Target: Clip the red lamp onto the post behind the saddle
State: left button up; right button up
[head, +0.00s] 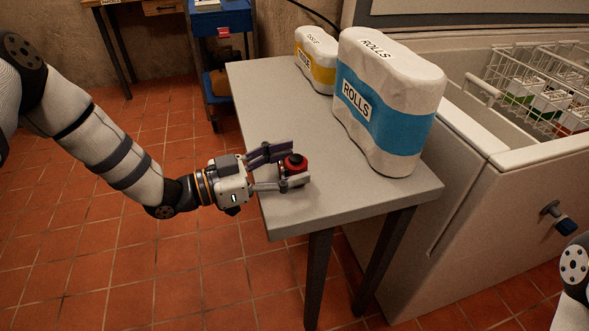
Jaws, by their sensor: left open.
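A small red and black thing (295,162), which looks like the red lamp, is at the left part of the grey table (275,110). My left gripper (288,168) reaches in from the left over the table edge. Its fingers are open, one on the far side and one on the near side of the red thing. The fingers partly hide it, and I cannot tell whether they touch it. No saddle or post shows in this view. My right gripper is out of view; only part of my right arm shows at the lower right edge.
A tall blue-banded pack marked ROLLS (385,100) and a smaller yellow-banded pack (317,60) stand at the table's right and back. A chest (470,190) with wire baskets (535,90) stands right of the table. A blue cart (218,20) is behind. The table's middle is clear.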

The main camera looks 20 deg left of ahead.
pick_arm(q)
jog(key=shift+w+d, duration=0.4)
jog(key=shift+d, duration=0.2)
jog(key=c, duration=1.3)
jog(key=shift+r, duration=0.1)
